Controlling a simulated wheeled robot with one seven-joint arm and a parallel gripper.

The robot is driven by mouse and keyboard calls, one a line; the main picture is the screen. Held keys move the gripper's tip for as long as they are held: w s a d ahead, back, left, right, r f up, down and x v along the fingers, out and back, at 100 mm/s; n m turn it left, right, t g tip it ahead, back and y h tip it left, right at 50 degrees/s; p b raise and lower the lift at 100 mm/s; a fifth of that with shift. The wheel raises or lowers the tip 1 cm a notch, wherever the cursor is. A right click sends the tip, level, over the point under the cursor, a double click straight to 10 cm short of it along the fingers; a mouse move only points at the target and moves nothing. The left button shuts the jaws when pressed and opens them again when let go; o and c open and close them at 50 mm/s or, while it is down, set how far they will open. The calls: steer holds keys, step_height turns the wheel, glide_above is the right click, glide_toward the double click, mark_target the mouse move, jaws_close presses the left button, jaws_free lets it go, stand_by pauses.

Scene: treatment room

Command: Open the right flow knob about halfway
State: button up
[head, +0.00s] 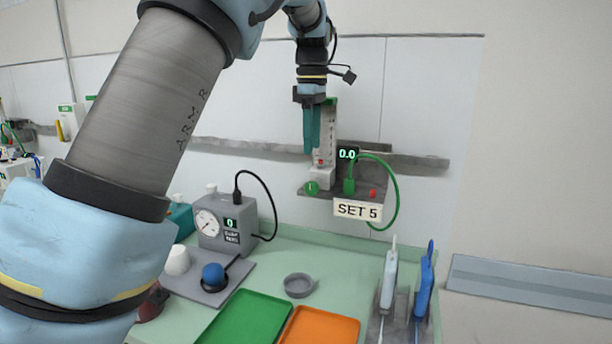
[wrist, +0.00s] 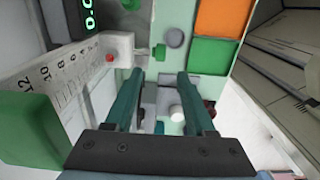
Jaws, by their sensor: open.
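A flowmeter (head: 325,150) with a white scale stands upright on a dark shelf beside a display (head: 347,154) reading 0.0. A round green knob (head: 311,188) with a light mark sits at its base; the mark is too small to read. In the wrist view the green knob (wrist: 158,52) sticks out from the white base. A red float (wrist: 109,57) shows at the low end of the scale. My gripper (head: 311,150) points down in front of the flowmeter, above the knob. Its fingers (wrist: 160,75) are apart and empty, with the knob beyond the gap between their tips.
A green hose (head: 396,190) loops right of the display, near a red part (head: 373,193) and a SET 5 label (head: 358,210). Below are a gauge box (head: 208,226), a grey dish (head: 299,285), green (head: 245,318) and orange (head: 320,327) trays and two upright handheld tools (head: 388,280).

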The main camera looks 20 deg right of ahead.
mark_target(312, 182)
step_height(312, 182, down, 10)
steer(key=p, duration=0.3)
steer(key=shift+f, duration=0.2)
steer(key=shift+s, duration=0.1)
jaws_close()
